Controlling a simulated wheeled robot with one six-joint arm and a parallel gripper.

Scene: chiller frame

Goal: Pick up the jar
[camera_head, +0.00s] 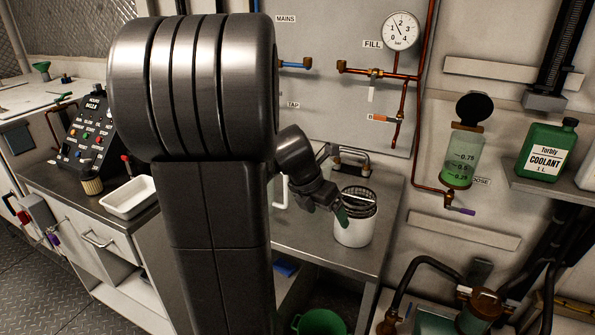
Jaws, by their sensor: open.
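A white jar-like container (352,236) stands upright on the metal bench, with a dark wire mesh basket (358,201) in its mouth. My gripper (340,212) is at the left of its rim, pointing down and right, open. One green-tipped finger shows close to the rim; I cannot tell whether it touches. The other finger is hard to make out. A clear graduated vessel (461,158) with green liquid is mounted on the wall at the right. My arm's large links cover the middle left of the view.
A white tray (130,197), a small filter-like cylinder (91,182) and a control panel (91,130) are on the left bench. A handle (352,160) and wall pipes are behind the container. A green coolant bottle (547,150) stands on the right shelf. A green bucket (319,322) is below.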

